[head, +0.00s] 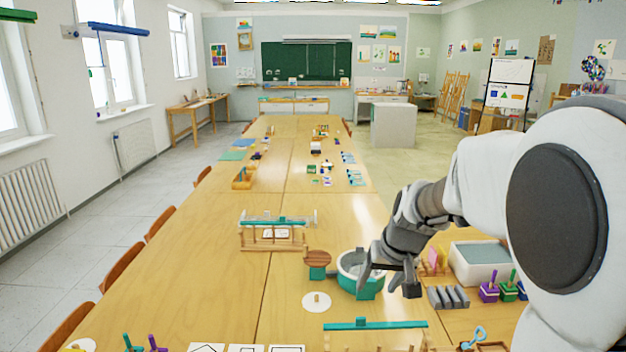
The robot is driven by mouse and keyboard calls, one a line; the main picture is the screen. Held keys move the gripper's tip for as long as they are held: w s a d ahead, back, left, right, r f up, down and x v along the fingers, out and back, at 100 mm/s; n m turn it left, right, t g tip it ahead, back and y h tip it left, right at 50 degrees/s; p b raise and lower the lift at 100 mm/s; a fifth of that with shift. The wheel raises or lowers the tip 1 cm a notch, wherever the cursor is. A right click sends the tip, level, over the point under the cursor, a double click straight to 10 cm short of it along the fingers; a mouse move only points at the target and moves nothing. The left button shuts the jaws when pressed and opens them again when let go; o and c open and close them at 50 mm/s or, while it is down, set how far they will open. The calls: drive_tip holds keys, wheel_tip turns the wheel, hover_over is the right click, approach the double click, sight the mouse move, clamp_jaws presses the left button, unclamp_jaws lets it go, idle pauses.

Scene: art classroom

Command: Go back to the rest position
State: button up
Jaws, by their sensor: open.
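My gripper (389,276) hangs at the end of my white and grey arm, which reaches in from the right of the head view. Its fingers are open, with one finger to the left and one to the right. It is over the right part of the long wooden table (210,300), in front of a round white and teal bowl-like holder (350,265). It hides part of that holder. I cannot tell whether the fingers touch the holder. Nothing shows between the fingers.
A wooden rack with a teal bar (277,221) stands left of the gripper. Near it are a brown round-topped piece (317,259) and a white disc (316,302). A white tub (481,262), grey ridged block (448,297) and purple piece (488,292) stand right.

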drive_tip(key=s+r, duration=0.3)
drive_tip(key=s, duration=0.9)
drive_tip(key=s+r+t+h, duration=0.1)
drive_tip(key=s+r, duration=0.2)
drive_tip(key=s, duration=1)
drive_tip(key=shift+d+r, duration=0.3)
drive_tip(key=shift+d, duration=0.1)
